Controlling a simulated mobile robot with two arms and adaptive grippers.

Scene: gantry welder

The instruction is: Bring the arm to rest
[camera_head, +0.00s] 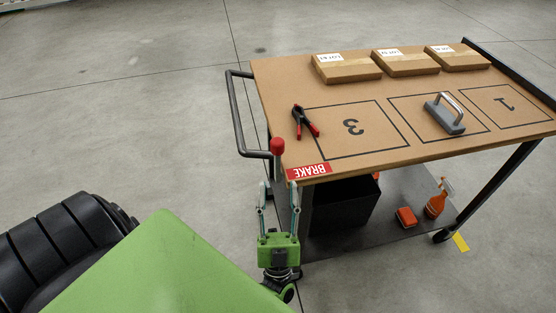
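My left gripper (279,188), green with grey fingers, is at the lower centre, in front of the cart's near left corner. Its two fingers are spread apart and point up the picture, with a clear gap between them and nothing seen held. The brake lever's red knob (277,146) stands just beyond the fingertips, apart from them in the picture. How far the fingers are from the lever's lower part in depth I cannot tell. My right gripper is not in view.
The cart (370,113) has a brown top with a red BRAKE label (309,170) and a black handle (238,112). The floor (120,120) to the left is clear.

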